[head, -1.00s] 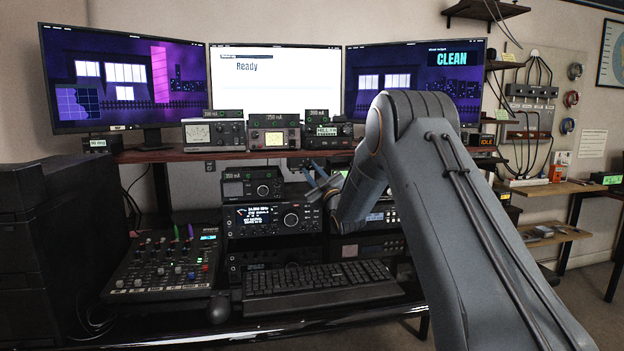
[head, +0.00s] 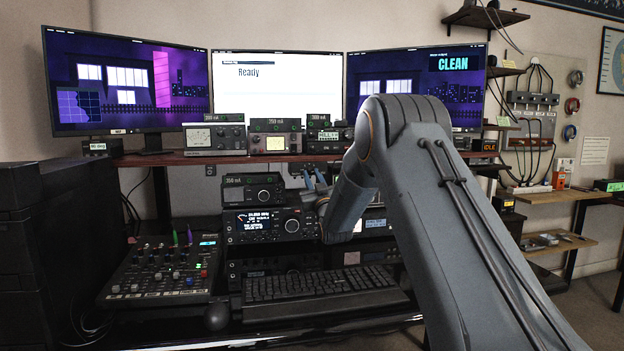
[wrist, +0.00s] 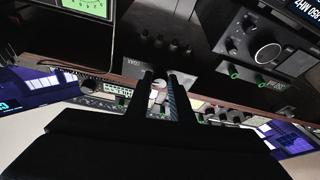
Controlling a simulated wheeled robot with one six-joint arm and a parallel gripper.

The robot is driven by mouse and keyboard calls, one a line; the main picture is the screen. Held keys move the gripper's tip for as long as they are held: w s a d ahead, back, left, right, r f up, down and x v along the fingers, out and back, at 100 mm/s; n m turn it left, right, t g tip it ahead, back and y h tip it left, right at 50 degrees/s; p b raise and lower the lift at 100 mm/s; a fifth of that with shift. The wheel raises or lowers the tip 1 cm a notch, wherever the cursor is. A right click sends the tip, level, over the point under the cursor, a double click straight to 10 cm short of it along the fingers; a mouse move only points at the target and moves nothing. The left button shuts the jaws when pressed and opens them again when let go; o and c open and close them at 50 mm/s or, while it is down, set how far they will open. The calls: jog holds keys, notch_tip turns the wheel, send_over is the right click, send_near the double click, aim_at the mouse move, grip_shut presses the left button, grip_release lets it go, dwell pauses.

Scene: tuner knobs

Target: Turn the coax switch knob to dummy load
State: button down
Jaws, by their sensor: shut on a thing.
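The coax switch (wrist: 133,66) is a small grey plate under the shelf, its lettering upside down in the wrist view. Its pale round knob (wrist: 158,84) sits between the two fingers of my gripper (wrist: 162,82). The fingers are shut on the knob, one along each side, and cover part of it. In the head view my gripper (head: 314,181) reaches up at the shelf's underside, left of my forearm. The knob's pointer and the position labels are too small or hidden to read.
The wooden shelf (head: 220,159) runs just above my gripper and carries several meters. The radio (head: 262,222) and a smaller unit (head: 252,192) stand close below and left. The keyboard (head: 320,287) and mixer (head: 160,272) lie in front on the desk.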

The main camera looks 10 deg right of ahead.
jog(key=c, duration=1.6)
grip_release()
jog(key=shift+o, duration=0.2)
jog(key=shift+f, duration=0.1)
jog(key=v, duration=0.7)
jog(key=shift+s, duration=0.35)
jog(key=shift+f, duration=0.1)
